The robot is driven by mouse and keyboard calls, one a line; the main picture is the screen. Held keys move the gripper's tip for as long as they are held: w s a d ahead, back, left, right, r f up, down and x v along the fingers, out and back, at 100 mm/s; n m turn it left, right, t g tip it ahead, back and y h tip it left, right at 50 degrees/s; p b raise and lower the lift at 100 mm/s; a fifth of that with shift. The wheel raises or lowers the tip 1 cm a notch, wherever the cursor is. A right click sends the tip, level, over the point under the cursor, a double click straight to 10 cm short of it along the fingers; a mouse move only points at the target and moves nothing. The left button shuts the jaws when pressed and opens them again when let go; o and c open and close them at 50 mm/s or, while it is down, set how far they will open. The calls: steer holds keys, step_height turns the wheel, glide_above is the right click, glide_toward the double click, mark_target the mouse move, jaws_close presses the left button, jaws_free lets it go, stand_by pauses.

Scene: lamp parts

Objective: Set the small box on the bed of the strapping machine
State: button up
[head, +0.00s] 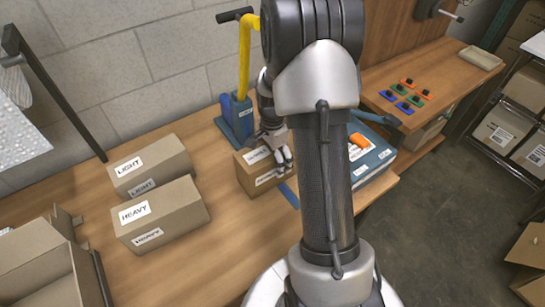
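The small box (252,178) is brown cardboard with white labels on its top and front. It stands upright on or just above the wooden bench, in front of a blue upright tool with a yellow lever (240,115), likely the strapping machine. A blue strip (289,195) shows at the box's lower right; what lies under the box is hidden. My gripper (283,160) is at the box's right end, its fingers pointing down over or against it. Whether they grip it is unclear. My arm hides part of the area to the right.
Boxes labelled LIGHT (160,170) and HEAVY (170,218) stand left on the bench (205,262). An open carton (35,270) is at the lower left. A blue labelled case (374,166) with an orange item lies right of my arm. Bare bench lies between the HEAVY box and my arm.

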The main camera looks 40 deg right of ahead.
stand_by(0.3)
step_height(320, 180, up, 8)
steer(key=p, duration=0.2)
steer(key=shift+f+p, duration=0.25)
steer(key=shift+p, duration=0.05)
steer(key=s+a+r+n+t, duration=0.1)
steer(key=s+a+r+n, duration=0.2)
steer(key=a+r+n, duration=0.4)
steer(key=s+a+r+n+t, duration=0.1)
steer(key=s+a+r+n, duration=0.15)
steer(key=a+r, duration=0.5)
steer(key=s+a+r+n+t, duration=0.1)
steer(key=s+a+r+n, duration=0.1)
steer(key=s, duration=0.5)
steer(key=s+a+r+n+t, duration=0.1)
steer(key=s+a+r+n, duration=0.2)
steer(key=s+n, duration=0.3)
steer(key=shift+s+a+n+t, duration=0.3)
steer(key=shift+s+a+n, duration=0.1)
steer(key=shift+a+n, duration=0.2)
steer(key=shift+c, duration=0.6)
